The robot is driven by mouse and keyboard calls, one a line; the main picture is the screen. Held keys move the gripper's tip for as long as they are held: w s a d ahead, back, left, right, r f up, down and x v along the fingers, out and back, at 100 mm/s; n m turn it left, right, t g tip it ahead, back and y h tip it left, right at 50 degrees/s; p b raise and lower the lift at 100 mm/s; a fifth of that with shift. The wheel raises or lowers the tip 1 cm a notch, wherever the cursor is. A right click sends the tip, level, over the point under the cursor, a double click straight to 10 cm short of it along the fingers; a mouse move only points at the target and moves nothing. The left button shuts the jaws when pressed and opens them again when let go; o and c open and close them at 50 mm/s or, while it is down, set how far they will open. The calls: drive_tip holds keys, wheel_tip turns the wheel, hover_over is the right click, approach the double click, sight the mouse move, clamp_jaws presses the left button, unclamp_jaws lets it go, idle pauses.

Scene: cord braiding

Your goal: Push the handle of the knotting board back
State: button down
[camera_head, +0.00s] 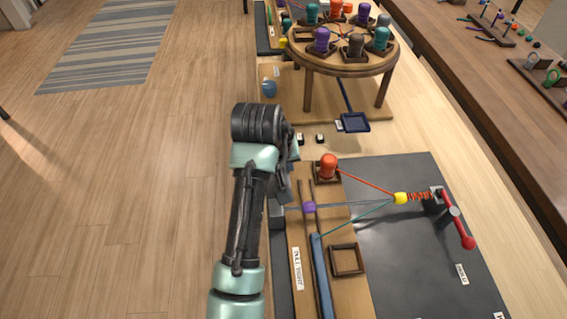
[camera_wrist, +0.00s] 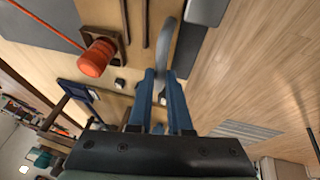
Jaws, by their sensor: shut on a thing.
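The knotting board (camera_head: 405,255) is a dark plate with a wooden strip along its left side. A grey curved piece that looks like its handle (camera_wrist: 165,45) stands at that side's edge in the wrist view. My gripper (camera_wrist: 163,74) has blue fingers shut on this piece. In the head view my gripper (camera_head: 281,188) is at the board's left edge, and my wrist hides most of the handle. A red-gripped lever (camera_head: 462,232) stands at the board's right side, beside a red spring and a yellow knot (camera_head: 401,198).
An orange bobbin (camera_head: 328,165) stands near my gripper and also shows in the wrist view (camera_wrist: 97,57). Cords run from the knot past a purple bead (camera_head: 309,207). A round stand (camera_head: 343,55) with bobbins rises behind. The floor on the left is free.

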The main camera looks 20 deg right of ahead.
drive_tip(key=d+p, duration=0.1)
drive_tip(key=d, duration=0.1)
drive_tip(key=s+d+p, duration=0.1)
drive_tip(key=d, duration=0.1)
drive_tip(key=shift+s+d+r, duration=0.1)
drive_tip(key=shift+s+r, duration=0.05)
drive_tip(key=shift+r, duration=0.05)
drive_tip(key=shift+d+f, duration=0.15)
drive_tip(key=shift+d, duration=0.2)
drive_tip(key=c, duration=0.8)
unclamp_jaws()
drive_tip(key=shift+s+d, duration=0.1)
drive_tip(key=shift+c, duration=0.2)
drive_tip(key=p+v, duration=0.1)
drive_tip(key=v, duration=1.2)
